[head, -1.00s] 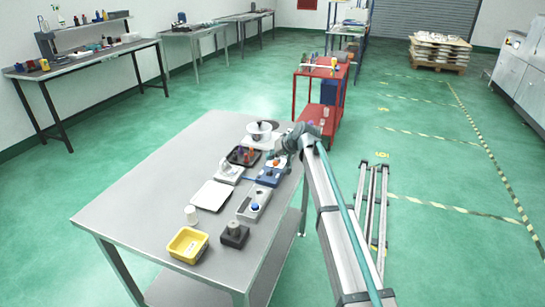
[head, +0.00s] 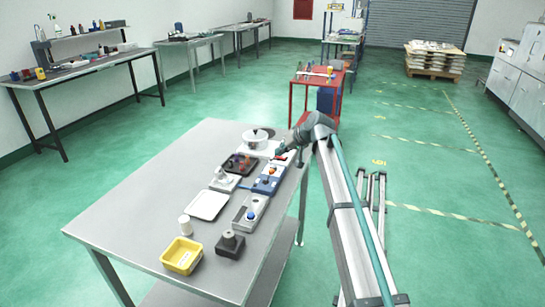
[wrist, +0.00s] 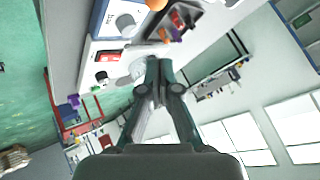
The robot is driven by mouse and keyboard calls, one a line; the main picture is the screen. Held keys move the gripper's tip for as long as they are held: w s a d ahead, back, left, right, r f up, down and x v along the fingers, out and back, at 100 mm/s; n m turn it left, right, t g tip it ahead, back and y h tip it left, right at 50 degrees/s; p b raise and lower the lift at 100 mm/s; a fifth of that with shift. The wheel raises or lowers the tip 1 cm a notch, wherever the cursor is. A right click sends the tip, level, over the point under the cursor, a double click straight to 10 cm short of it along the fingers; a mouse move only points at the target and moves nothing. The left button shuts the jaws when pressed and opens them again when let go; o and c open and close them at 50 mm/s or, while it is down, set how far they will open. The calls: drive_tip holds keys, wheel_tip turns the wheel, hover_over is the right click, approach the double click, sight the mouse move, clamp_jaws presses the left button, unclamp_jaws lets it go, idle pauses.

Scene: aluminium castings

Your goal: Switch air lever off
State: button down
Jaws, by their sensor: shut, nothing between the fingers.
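My gripper (head: 282,152) is shut and empty over the back right of the table, beside the white unit (head: 277,152) that carries a pot-like round part (head: 256,139). In the wrist view the shut fingertips (wrist: 160,65) lie beside a grey round part (wrist: 138,66), with contact unclear. The white unit there shows a red switch (wrist: 107,57) and a black knob (wrist: 101,77). A blue box (head: 266,182) in front carries an orange knob (head: 272,170) and a grey knob, the latter clearer in the wrist view (wrist: 125,22). I cannot tell which part is the air lever.
A dark tray (head: 240,163) of coloured parts, a white tray (head: 208,206), a grey box with a blue button (head: 250,214) and a yellow bin (head: 182,256) stand on the table (head: 140,200). A red cart (head: 320,80) is behind. The table's left side is clear.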

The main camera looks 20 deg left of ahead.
drive_tip(key=shift+v, duration=0.9)
drive_tip(key=shift+d+f, duration=0.1)
